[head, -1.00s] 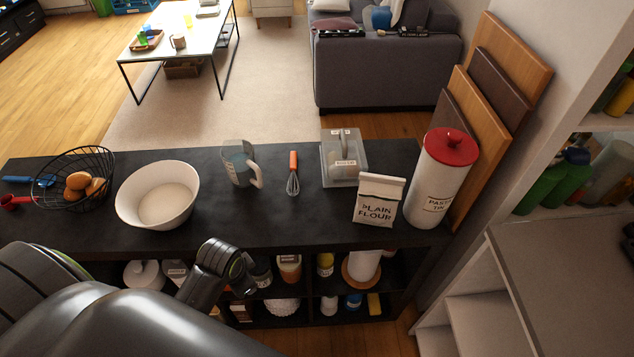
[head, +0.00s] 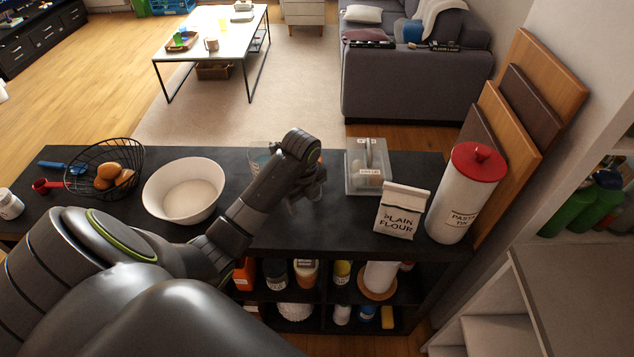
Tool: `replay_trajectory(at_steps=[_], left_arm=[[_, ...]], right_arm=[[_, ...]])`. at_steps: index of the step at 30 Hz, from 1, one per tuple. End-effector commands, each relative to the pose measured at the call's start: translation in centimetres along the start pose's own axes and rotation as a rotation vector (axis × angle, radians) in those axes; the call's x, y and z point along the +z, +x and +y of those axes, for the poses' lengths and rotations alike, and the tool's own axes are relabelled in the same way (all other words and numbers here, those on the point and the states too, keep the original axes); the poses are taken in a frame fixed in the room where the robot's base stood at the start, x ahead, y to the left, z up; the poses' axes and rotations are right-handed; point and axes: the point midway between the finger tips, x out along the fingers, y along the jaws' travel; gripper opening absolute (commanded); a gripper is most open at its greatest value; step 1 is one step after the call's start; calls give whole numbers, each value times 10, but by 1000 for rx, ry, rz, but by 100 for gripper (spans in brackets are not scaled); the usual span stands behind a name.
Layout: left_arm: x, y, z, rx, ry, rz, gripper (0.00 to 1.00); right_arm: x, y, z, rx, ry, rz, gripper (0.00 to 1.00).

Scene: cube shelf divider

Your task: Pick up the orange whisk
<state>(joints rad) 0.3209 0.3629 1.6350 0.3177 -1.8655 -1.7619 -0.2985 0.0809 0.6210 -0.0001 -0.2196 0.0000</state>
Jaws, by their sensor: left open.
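My left arm reaches in from the left over the dark shelf top (head: 262,232). My left gripper (head: 306,197) is open and points down over the part of the top between the glass jug and the clear lidded box. The orange whisk is almost wholly hidden behind this gripper and wrist, so I cannot tell whether the fingers touch it or stand around it. My right gripper is not in view.
The glass jug (head: 259,157) is partly hidden behind my left arm. The clear box (head: 368,175), flour bag (head: 402,212) and red-lidded pasta tin (head: 465,195) stand to the right. A white bowl (head: 184,191) and wire egg basket (head: 88,180) stand left.

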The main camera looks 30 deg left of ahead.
Motion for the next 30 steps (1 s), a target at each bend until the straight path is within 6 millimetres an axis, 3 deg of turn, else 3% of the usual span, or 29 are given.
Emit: replay_trajectory(at_steps=[1,6,12,15,19,30], left_arm=[[10,-12,-17,5,93,3,58],[35,-52,-59,30,424,41,58],[52,-88,-86,34,682,82,58],[56,-96,-91,33,741,94,58],[56,-90,-92,32,764,98,58],[52,-46,-89,31,762,96,58]], right_arm=[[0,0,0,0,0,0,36],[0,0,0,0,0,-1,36],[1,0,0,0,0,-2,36],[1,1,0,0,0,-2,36],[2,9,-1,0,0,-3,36],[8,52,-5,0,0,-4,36]])
